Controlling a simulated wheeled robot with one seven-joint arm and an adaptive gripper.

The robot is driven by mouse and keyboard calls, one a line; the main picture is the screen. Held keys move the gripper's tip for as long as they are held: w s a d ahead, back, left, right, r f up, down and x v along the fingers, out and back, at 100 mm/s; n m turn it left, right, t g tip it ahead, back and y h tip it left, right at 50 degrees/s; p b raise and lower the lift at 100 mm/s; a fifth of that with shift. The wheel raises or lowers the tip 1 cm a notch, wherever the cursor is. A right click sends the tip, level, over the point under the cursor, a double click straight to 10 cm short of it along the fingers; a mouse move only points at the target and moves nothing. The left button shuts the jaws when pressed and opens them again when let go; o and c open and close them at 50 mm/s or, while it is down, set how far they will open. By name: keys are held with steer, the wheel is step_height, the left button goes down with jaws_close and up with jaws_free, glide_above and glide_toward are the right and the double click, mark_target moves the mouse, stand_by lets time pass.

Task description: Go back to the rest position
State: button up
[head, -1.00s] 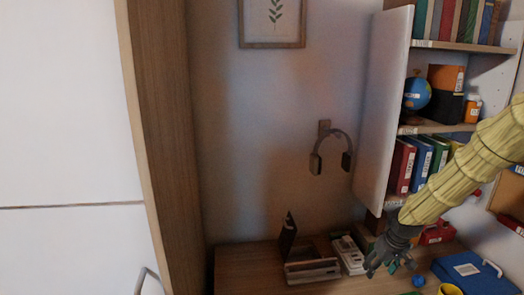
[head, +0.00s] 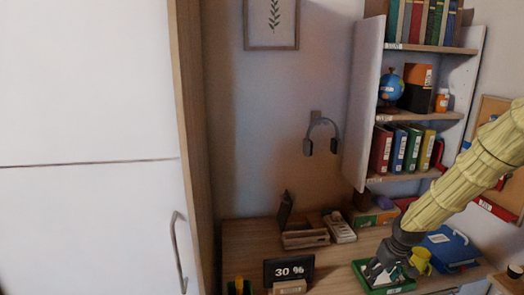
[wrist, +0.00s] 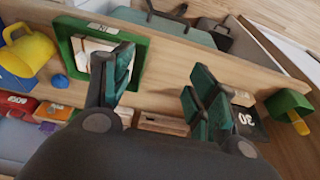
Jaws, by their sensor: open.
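My gripper (head: 384,271) hangs above the desk at the end of my yellow-sleeved arm, in front of a green tray (head: 399,288) in the head view. In the wrist view my gripper (wrist: 160,85) has its two dark green fingers spread wide apart, with nothing between them but bare wooden desk behind. The green tray (wrist: 143,42) with pale pieces in it lies beyond the left finger. I cannot tell from these views how high the gripper is above the desk.
The desk (head: 250,236) also bears a yellow mug (head: 420,261), a blue case (head: 450,247), a black "30 %" sign (head: 289,270) and an open box (head: 305,239). A shelf unit (head: 415,47) with books stands behind my arm. A white cabinet (head: 90,100) fills the left.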

steer(key=s+a+f+m+g+y, duration=0.1)
steer(key=s+a+f, duration=0.5)
steer(key=s+f, duration=0.25)
steer(key=s+a+f, duration=0.6)
steer(key=s+f, duration=0.2)
steer(key=f, duration=0.2)
steer(key=s+a+f+g, duration=0.1)
steer(key=s+f, duration=0.3)
steer(key=s, duration=0.9)
steer(key=s+a+f+m+g+h, duration=0.1)
steer(key=s+a+f, duration=0.1)
steer(key=s, duration=1.1)
steer(key=shift+a+f+h, duration=0.2)
steer(key=shift+f+h, duration=0.1)
steer(key=shift+f, duration=0.6)
steer(key=shift+w, duration=0.1)
